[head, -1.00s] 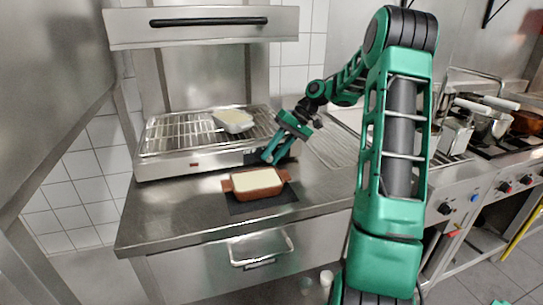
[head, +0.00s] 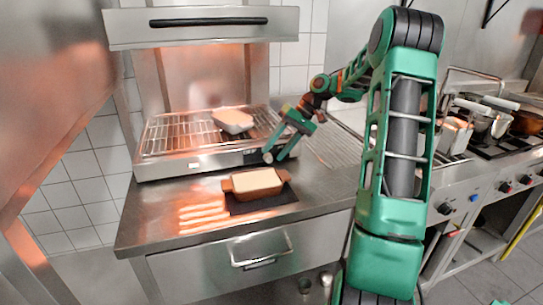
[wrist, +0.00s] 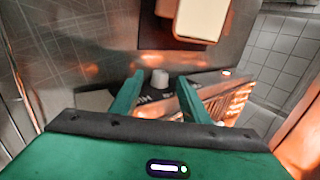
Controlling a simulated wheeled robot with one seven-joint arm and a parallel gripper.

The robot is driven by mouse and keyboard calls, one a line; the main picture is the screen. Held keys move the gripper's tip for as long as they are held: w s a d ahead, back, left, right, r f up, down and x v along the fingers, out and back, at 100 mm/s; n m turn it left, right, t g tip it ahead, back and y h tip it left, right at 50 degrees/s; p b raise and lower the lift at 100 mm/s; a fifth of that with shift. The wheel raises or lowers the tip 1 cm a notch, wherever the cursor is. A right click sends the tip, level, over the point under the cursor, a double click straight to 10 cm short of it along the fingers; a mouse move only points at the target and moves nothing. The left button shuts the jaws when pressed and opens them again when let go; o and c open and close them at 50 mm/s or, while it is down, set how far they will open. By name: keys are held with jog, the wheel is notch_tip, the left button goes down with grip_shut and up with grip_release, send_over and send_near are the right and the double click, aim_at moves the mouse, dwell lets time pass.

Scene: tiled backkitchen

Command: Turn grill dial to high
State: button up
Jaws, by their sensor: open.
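The grill (head: 190,160) stands on the steel counter, its rack and surroundings lit orange. Its pale grill dial (wrist: 160,77) shows in the wrist view on a dark panel, between my fingertips. White lettering that looks like "HI" is partly visible near it. My gripper (head: 276,154) is at the front right corner of the grill in the head view. Its two green fingers are open on either side of the dial in the wrist view (wrist: 159,88); I cannot tell whether they touch it. The dial's pointer mark is not readable.
A filled dish (head: 233,121) sits on the grill rack. Another filled brown dish (head: 256,184) sits on a dark mat (head: 262,205) in front of the grill. A hob with pans (head: 488,118) stands at the right. The counter's front left is clear.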

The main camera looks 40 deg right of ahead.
jog(key=v, duration=0.8)
jog(key=shift+d+r, duration=0.15)
jog(key=shift+r, duration=0.05)
